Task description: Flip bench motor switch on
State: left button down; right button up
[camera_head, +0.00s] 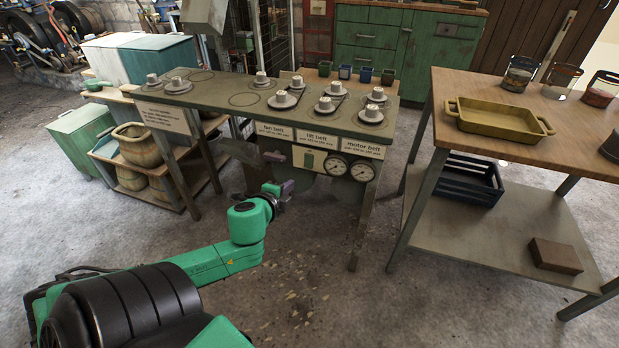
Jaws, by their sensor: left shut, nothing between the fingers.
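The bench (215,92) is a dark green table with metal pulleys on its top. Its front carries white labels, among them one that reads motor belt (350,148). A pale panel with a small green piece (309,160) sits on the front, left of two round gauges (349,169). I cannot tell for sure whether this piece is the motor switch, or its position. My left gripper (287,190) is shut and empty, in front of the bench, below and left of the panel and apart from it. My right gripper is not in view.
A wooden-topped table (477,95) with a yellow tray (496,121) and glass jars stands at right, a blue crate (467,180) and brown block (555,256) below. Shelves with clay pots (136,146) stand at left. The floor in front of the bench is clear.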

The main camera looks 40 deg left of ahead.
pick_arm(q)
jog(key=shift+a, duration=0.1)
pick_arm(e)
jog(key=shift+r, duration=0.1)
pick_arm(q)
jog(key=b, duration=0.5)
send_near(308, 168)
jog(key=x, duration=0.5)
jog(key=shift+w+a+f, duration=0.15)
jog(key=shift+w+f, duration=0.05)
jog(key=shift+w, duration=0.5)
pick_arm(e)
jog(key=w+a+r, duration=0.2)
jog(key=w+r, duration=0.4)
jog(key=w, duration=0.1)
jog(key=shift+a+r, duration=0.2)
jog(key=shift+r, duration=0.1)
